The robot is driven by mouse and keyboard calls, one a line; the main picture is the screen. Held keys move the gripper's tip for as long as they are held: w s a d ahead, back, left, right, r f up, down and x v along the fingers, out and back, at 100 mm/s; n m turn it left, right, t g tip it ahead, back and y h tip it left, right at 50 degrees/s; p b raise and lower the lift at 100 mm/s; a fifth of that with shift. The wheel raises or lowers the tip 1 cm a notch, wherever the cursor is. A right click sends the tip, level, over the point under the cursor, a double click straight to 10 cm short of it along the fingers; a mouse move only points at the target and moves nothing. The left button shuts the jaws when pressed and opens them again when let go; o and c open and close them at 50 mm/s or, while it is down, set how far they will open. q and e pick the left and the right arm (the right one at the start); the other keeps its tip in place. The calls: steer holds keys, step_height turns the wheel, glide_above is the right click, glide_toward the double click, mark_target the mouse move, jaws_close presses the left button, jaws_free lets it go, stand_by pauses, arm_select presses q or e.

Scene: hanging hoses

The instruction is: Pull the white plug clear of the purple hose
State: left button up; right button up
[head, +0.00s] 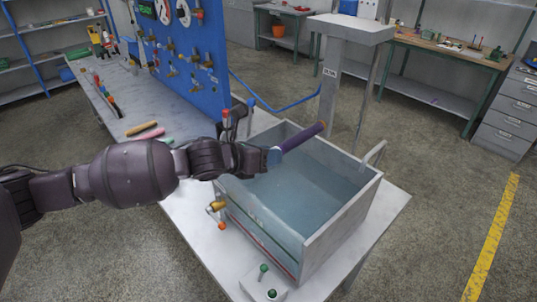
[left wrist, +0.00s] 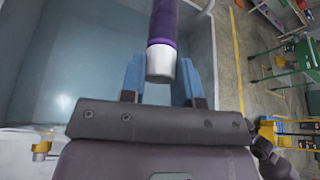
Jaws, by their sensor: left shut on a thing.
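The purple hose (head: 301,138) is a short straight length held over the water tank, slanting up to the right to a brownish far end. It also shows in the left wrist view (left wrist: 163,22). There the white plug (left wrist: 160,64), a pale silvery cylinder, sits at the hose's near end, in line with it and with no gap visible between them. My left gripper (head: 274,155) is shut on the plug, its blue fingers on either side in the left wrist view (left wrist: 160,80). In the head view the fingers hide the plug. My right gripper is not in view.
The open tank (head: 342,219) of water stands on a pale table (head: 190,205), below my left gripper. A blue panel (head: 185,60) with gauges and fittings rises behind my arm. A brass tap (head: 216,206) sticks out of the tank's left side. A grey post (head: 331,85) stands behind.

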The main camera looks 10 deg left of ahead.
arm_select(q)
steer(key=shift+s+a, duration=0.45)
steer(key=shift+s, duration=0.2)
stand_by(0.7)
steer(key=shift+s+a, duration=0.6)
steer(key=shift+s, duration=0.3)
steer(key=shift+s+a, duration=0.55)
steer(key=shift+s, duration=0.3)
steer(key=shift+s+a+r, duration=0.45)
steer(key=shift+s+r, duration=0.2)
steer(key=shift+r, duration=0.1)
steer(key=shift+s+a+r, duration=0.4)
steer(key=shift+s+r, duration=0.25)
steer(key=shift+r, duration=0.05)
